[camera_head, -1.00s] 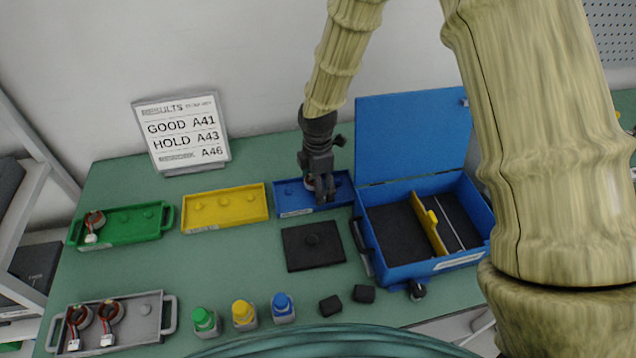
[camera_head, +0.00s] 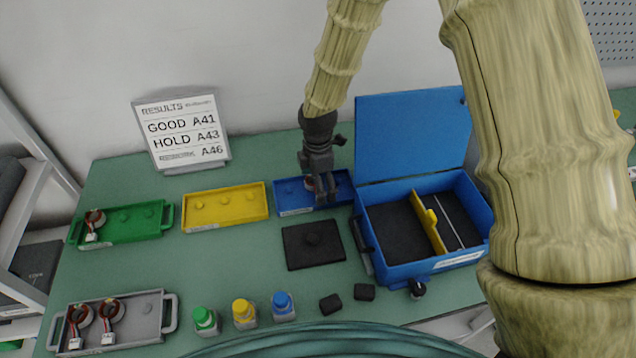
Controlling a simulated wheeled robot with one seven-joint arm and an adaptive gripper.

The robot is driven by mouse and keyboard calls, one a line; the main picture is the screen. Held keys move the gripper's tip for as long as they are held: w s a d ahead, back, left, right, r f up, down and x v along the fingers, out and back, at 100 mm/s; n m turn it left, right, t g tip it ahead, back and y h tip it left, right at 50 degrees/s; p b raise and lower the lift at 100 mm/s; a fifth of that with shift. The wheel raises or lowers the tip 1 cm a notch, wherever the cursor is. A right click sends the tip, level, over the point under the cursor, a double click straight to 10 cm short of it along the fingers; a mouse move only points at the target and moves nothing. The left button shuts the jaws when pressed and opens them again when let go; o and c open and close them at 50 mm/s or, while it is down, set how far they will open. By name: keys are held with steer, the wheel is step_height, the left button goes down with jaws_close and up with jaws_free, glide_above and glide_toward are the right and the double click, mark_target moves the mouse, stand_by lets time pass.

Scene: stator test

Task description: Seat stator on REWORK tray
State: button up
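A blue tray (camera_head: 341,195) stands at the back, left of the blue case; its label is too small to read. A small part with a reddish-brown edge, seemingly a stator (camera_head: 310,184), shows at the left half of this tray, partly hidden by my gripper. My gripper (camera_head: 325,197) points down over the tray with its dark fingers beside or around the part; whether they touch it cannot be told. Other stators lie in the green tray (camera_head: 125,232) and the grey tray (camera_head: 147,337). The yellow tray (camera_head: 225,215) is empty of stators.
A results sign (camera_head: 183,134) stands behind the trays. The open blue case (camera_head: 425,268) with a yellow divider is close to the right of my gripper. A black pad (camera_head: 312,262), several capped bottles (camera_head: 244,314) and two black blocks (camera_head: 331,304) lie in front.

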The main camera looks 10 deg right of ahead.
steer(key=shift+r, duration=0.1)
steer(key=shift+r+p, duration=2.05)
steer(key=shift+r, duration=0.35)
steer(key=shift+o, duration=0.4)
steer(key=shift+r, duration=0.1)
step_height(320, 180, up, 12)
stand_by(1.2)
